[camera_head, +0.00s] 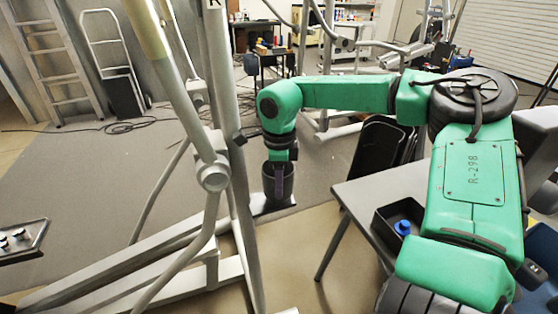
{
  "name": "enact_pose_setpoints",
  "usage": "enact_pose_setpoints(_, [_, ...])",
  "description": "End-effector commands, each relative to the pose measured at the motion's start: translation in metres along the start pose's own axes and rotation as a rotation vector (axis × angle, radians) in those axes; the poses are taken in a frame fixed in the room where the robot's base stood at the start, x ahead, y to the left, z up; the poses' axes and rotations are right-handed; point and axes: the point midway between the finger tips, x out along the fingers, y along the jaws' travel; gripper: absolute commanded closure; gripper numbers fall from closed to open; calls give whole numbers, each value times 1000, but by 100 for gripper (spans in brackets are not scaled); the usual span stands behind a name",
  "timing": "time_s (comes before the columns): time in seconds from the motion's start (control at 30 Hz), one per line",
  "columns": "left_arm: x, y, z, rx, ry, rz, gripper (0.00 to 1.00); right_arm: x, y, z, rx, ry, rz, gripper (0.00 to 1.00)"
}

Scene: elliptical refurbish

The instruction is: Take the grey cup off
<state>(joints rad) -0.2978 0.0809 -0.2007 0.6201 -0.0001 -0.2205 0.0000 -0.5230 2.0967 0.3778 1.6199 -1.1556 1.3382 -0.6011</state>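The dark grey cup (288,192) stands upright near the middle of the view, on a small dark ledge (262,208) beside the elliptical's upright post. My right gripper (279,182) comes down from above at the cup, with one slim finger showing against it. The other finger is hidden, so I cannot tell whether the gripper is closed on the wall or only around it. My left gripper is out of view.
The elliptical's pale frame (215,176) fills the left and centre. A grey table (355,190) at right holds a black bin (385,228) with a blue item (402,227). Black folded chairs (382,150) stand behind it. A tray with knobs (22,240) is at far left.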

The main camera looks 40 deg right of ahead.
Motion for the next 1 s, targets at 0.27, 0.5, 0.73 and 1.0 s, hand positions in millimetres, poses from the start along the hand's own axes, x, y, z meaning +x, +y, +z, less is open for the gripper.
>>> enact_pose_setpoints(0.27, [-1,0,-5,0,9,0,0,17,0,0,1,-1,0,61])
enact_pose_setpoints(0.5, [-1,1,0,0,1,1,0,16,0,0,1,-1,0,100])
enact_pose_setpoints(0.73, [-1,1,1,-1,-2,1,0,16,0,0,1,-1,0,100])
enact_pose_setpoints(1.0, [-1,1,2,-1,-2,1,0,16,0,0,1,0,0,100])
